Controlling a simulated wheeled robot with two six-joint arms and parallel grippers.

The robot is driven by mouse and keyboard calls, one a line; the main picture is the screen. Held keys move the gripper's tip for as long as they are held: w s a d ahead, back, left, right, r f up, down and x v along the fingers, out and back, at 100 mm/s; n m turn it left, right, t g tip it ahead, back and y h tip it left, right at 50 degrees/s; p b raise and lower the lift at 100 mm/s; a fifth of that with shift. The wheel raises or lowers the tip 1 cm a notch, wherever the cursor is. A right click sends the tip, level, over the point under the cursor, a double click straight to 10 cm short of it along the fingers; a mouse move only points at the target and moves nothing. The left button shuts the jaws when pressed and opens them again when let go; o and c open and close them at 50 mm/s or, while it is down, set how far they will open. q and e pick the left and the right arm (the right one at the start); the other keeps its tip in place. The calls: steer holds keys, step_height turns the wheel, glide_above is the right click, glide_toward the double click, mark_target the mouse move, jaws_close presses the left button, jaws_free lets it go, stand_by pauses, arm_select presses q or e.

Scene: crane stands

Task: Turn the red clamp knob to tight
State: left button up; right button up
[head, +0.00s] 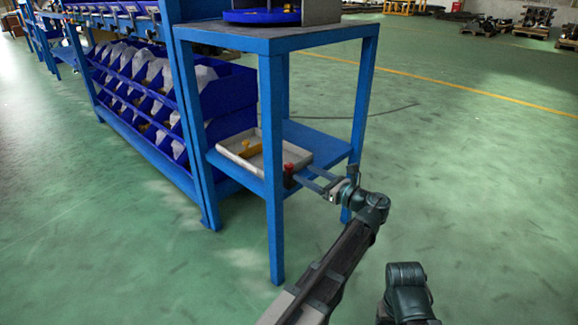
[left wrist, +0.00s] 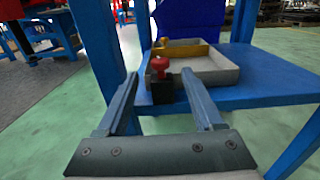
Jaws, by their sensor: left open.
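The red clamp knob (head: 289,168) sits on a small black clamp body (left wrist: 162,90) at the near corner of a grey tray on the blue stand's lower shelf. In the left wrist view the red knob (left wrist: 161,65) appears upright, between the fingertips and a little beyond them. My left gripper (head: 306,177) is open and empty, its two fingers pointing at the clamp from the right in the head view. In the left wrist view the open left gripper (left wrist: 160,77) shows a clear gap to either side of the knob. My right gripper is out of sight.
The grey tray (head: 293,157) holds a yellow piece (head: 249,149). Blue stand legs (head: 272,200) flank the lower shelf (head: 322,145), with the upper top above it. Blue bins (head: 226,92) stand behind at left.

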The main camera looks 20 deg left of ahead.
mark_target(293, 167)
arm_select(q)
steer(key=x, duration=0.8)
steer(key=shift+c, duration=0.3)
jaws_close()
